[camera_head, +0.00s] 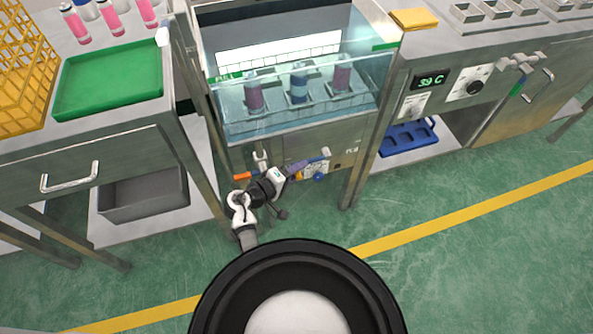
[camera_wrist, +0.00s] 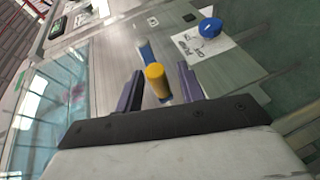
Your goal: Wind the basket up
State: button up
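The basket (camera_head: 297,107) is low in the water tank (camera_head: 262,131), with three cans standing in it under water. In the wrist view a yellow cylindrical handle (camera_wrist: 156,82) stands between the two purple fingers of my gripper (camera_wrist: 160,86). A blue strip (camera_wrist: 146,54) shows behind that handle. The fingers are spread, with gaps beside the handle, so my gripper is open and not closed on it. In the head view my gripper (camera_head: 300,166) is in front of the tank's lower front panel. My own wrist partly hides that panel.
A blue knob (camera_head: 319,177) and a label sit on the panel; the knob also shows in the wrist view (camera_wrist: 210,27). An orange lever (camera_head: 242,176) is left of my wrist. A steel table with a green tray (camera_head: 110,77) stands at left. The floor in front is clear.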

jog(key=shift+c, duration=0.2)
grip_shut()
jog(key=shift+r+p, duration=0.15)
jog(key=shift+p, duration=0.2)
jog(key=shift+r+y, duration=0.1)
jog(key=shift+y, duration=0.2)
